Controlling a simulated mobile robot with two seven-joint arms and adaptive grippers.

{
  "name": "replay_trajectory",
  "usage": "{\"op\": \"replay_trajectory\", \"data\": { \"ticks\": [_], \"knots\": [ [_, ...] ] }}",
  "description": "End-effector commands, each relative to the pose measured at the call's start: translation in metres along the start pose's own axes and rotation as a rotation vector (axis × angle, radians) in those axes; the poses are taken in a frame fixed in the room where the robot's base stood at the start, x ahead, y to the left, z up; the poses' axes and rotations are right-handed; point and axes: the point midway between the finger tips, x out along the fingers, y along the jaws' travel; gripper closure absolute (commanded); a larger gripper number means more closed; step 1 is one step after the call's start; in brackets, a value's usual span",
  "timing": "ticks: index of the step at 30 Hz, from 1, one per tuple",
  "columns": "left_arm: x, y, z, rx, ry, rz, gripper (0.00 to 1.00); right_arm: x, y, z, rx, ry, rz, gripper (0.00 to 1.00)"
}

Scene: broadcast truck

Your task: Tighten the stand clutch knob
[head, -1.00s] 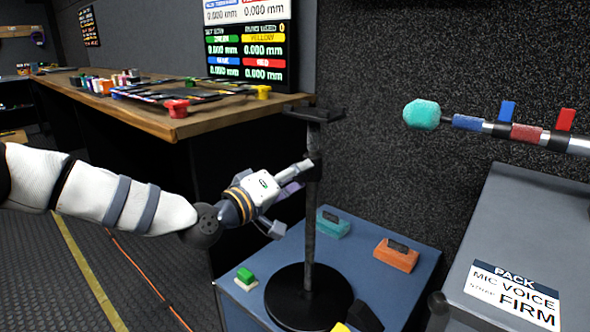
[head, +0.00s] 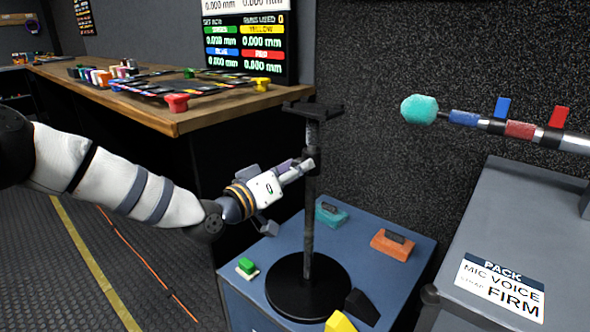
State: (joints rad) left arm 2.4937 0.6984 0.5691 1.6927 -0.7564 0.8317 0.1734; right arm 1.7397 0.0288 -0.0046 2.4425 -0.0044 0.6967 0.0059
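A black stand (head: 310,215) rises upright from a round base (head: 307,288) on a blue-topped box. It has a flat dark plate on top and a dark collar (head: 315,168) partway up the pole. I cannot make out the clutch knob itself; it may be hidden by the gripper. My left gripper (head: 304,166) reaches in from the left with its fingertips at the collar, on the pole's left side. I cannot tell whether its fingers are closed on anything.
Teal (head: 331,213), orange (head: 393,244) and green (head: 247,266) blocks sit on the blue box top (head: 365,260). A microphone with a teal tip (head: 420,109) juts in from the right above a grey case (head: 510,220). A wooden counter (head: 150,115) stands behind left.

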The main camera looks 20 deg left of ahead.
Motion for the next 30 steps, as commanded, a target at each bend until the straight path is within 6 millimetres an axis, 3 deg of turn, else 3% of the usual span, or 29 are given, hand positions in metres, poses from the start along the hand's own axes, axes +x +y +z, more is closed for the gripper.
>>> {"op": "replay_trajectory", "data": {
  "ticks": [7, 8, 10, 20, 23, 30],
  "knots": [
    [0.000, 0.000, 0.001, -0.001, -0.001, 0.000, 0.94, 0.000, 0.000, 0.000, 0.000, 0.000, 0.000, 0.60],
    [0.000, 0.000, 0.001, -0.001, -0.001, 0.000, 0.59, 0.000, 0.000, 0.000, 0.000, 0.000, 0.000, 0.60],
    [0.000, 0.000, 0.001, -0.001, -0.001, 0.000, 0.45, 0.000, 0.000, 0.000, 0.000, 0.000, 0.000, 0.60],
    [-0.004, -0.001, 0.000, -0.002, 0.000, -0.001, 0.45, 0.000, 0.000, 0.000, 0.000, 0.000, 0.000, 0.60],
    [-0.022, -0.001, -0.001, -0.004, 0.000, -0.002, 0.45, 0.000, 0.000, 0.000, 0.000, 0.000, 0.000, 0.60],
    [-0.087, -0.001, -0.001, -0.005, 0.003, -0.002, 0.45, 0.000, 0.000, 0.000, 0.000, 0.000, 0.000, 0.60]
  ]
}}
